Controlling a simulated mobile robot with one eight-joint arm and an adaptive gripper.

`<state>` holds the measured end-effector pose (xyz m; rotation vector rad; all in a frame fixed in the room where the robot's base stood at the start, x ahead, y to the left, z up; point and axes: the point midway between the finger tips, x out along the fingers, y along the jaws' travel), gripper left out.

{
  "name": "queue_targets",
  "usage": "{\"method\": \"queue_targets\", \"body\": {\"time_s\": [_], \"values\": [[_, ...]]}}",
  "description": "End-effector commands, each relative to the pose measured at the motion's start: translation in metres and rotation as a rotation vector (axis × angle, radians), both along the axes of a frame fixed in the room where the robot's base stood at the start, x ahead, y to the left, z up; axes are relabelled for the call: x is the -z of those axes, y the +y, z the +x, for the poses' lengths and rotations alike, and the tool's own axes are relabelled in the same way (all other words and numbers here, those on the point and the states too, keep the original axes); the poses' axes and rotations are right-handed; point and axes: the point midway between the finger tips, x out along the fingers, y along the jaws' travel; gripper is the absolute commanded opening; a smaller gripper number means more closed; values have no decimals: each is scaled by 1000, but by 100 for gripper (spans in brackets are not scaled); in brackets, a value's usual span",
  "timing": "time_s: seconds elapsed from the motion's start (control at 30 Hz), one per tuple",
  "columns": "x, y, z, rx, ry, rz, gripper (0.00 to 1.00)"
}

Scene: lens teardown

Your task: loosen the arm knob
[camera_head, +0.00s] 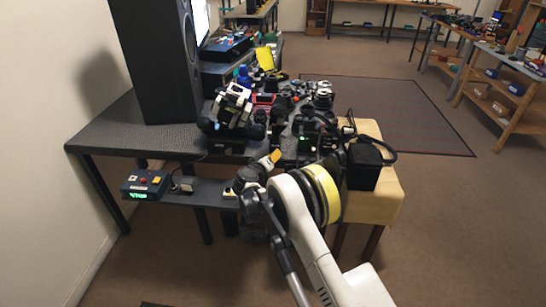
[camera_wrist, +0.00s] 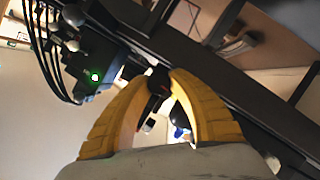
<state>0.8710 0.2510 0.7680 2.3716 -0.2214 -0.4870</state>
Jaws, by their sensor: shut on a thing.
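In the wrist view the two yellow fingers of my gripper (camera_wrist: 160,80) curve inward and their tips close on a small dark piece, which I take to be the arm knob (camera_wrist: 157,86). Most of the knob is hidden by the fingers. In the head view a yellow part of my gripper (camera_head: 274,156) shows at the front edge of the cluttered bench, mostly hidden by my arm. The knob cannot be made out there.
The dark bench (camera_head: 120,128) carries a tall black cabinet (camera_head: 155,60), a black-and-white device (camera_head: 232,108) and many small items packed close together. A control box (camera_head: 145,184) with a green display is at the front left. A black bin (camera_head: 364,165) stands on a wooden stand at right.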

Motion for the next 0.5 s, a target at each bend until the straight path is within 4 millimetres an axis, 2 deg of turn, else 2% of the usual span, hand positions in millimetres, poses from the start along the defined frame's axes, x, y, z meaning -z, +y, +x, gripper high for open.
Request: {"method": "queue_targets", "body": {"time_s": [0.5], "values": [[1,-1,0,3,4,-68,0]]}}
